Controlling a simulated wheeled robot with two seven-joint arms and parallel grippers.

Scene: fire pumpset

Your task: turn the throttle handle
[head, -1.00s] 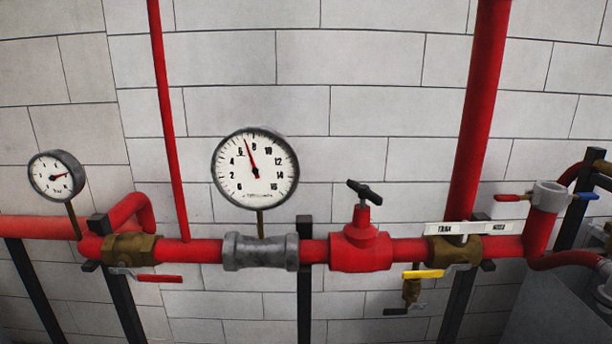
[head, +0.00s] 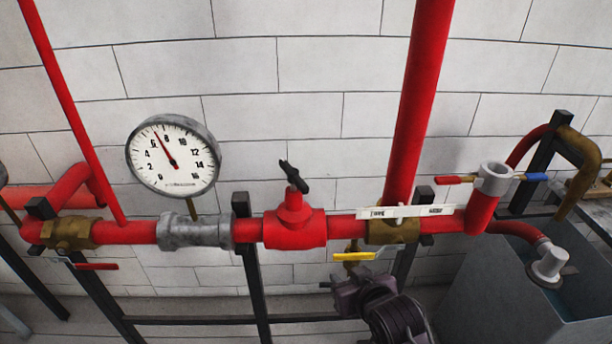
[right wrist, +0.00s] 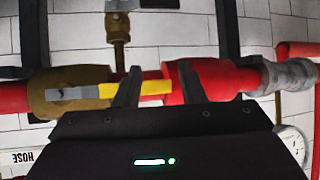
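A red valve body (head: 295,232) sits in the horizontal red pipe, with a small black handle (head: 293,176) on top; no label shows which handle is the throttle. My right gripper (head: 357,284) is just below the yellow lever in the head view. In the upside-down right wrist view, its two fingers (right wrist: 158,70) are apart, with the yellow handle (right wrist: 150,87) showing between and behind them. Contact cannot be told. My left gripper is out of view.
A round pressure gauge (head: 173,155) stands above the pipe at left. A red lever (head: 97,266) hangs at lower left. A grey tank (head: 490,295) stands at lower right, below a pipe fitting with red and blue levers (head: 535,177). Dark posts support the pipe.

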